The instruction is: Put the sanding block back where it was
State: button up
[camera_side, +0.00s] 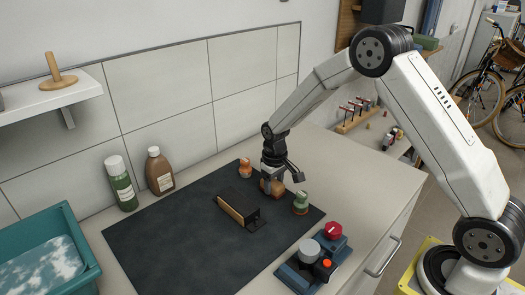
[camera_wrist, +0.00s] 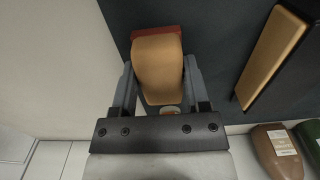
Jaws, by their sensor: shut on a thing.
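A tan block with a rounded top, which I take to be the sanding block (camera_wrist: 157,68), is between the jaws of my gripper (camera_wrist: 158,85). A dark red strip shows at its far end in the wrist view. In the side view my gripper (camera_side: 270,183) is shut on it, low over the dark mat (camera_side: 165,240). The fingers partly cover it, and I cannot tell whether it touches the mat. A longer black-and-tan block (camera_side: 238,208) lies on the mat to the left of my gripper; it also shows in the wrist view (camera_wrist: 272,55).
Small orange-and-green pieces stand on either side of my gripper, one behind (camera_side: 245,168) and one in front (camera_side: 300,203). A blue fixture with a red knob (camera_side: 312,264) is at the front edge. Bottles (camera_side: 121,183) stand by the wall. The mat's left part is clear.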

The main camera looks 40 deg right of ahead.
aim_at(274, 183)
jog(key=shift+f, duration=0.2)
jog(key=o, duration=1.2)
jog(key=shift+o, duration=0.2)
jog(key=shift+r, duration=0.1)
notch_tip(274, 183, up, 12)
jog(key=shift+r, duration=0.15)
jog(key=s+a+f+t, duration=0.1)
jog(key=s+a, duration=0.1)
jog(key=s, duration=0.8)
jog(key=s+a+f+t, duration=0.1)
jog(key=s+f, duration=0.1)
jog(key=s, duration=0.8)
jog(key=shift+a+t, duration=0.3)
jog(key=shift+a, duration=0.1)
